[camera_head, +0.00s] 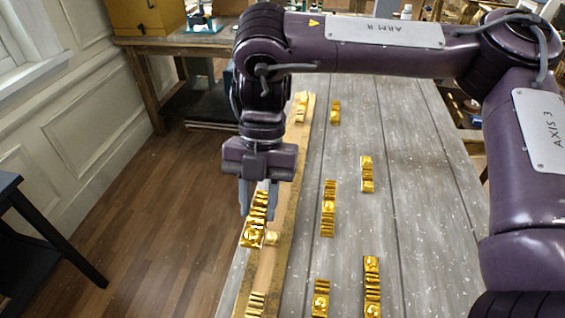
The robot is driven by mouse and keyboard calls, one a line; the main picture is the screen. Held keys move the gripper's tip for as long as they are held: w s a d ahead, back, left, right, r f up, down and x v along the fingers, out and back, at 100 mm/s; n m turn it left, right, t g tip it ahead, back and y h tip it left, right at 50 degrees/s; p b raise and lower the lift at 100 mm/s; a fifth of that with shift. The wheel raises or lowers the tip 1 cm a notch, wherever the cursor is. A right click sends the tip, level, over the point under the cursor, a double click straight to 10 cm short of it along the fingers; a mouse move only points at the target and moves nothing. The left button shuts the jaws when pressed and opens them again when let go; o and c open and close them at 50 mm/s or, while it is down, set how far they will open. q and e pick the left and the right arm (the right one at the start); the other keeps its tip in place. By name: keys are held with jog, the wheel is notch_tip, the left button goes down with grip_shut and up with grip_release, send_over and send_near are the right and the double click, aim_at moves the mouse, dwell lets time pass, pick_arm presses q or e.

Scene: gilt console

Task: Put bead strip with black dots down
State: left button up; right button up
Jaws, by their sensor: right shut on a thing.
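My right gripper (257,196) points down at the left edge of the grey table (400,190). It is shut on a gold bead strip (252,234) with ridges and some dark marks. I cannot clearly tell black dots at this size. The strip hangs tilted beneath the fingers, over or beside a long pale wooden rail (268,270) along the table's left edge. Whether it touches the rail cannot be told. A small gold piece (271,238) shows just right of it on the rail. My left gripper is not in view.
Several other gold strips lie on the table, including one in the middle (328,208), one to its right (367,174) and one near the front (372,286). More gold pieces sit on the rail's far end (301,106) and near end (255,304). Bare table lies between them.

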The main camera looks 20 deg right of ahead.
notch_tip(320, 180, down, 16)
jog(key=shift+d+r, duration=0.1)
jog(key=shift+r, duration=0.1)
notch_tip(320, 180, down, 4)
jog(key=shift+s+r, duration=0.1)
jog(key=shift+s, duration=0.05)
grip_shut()
jog(key=shift+s+d, duration=0.1)
jog(key=o, duration=0.7)
grip_release()
jog(key=o, duration=0.3)
jog(key=shift+w, duration=0.2)
jog(key=shift+r, duration=0.1)
jog(key=v, duration=1.2)
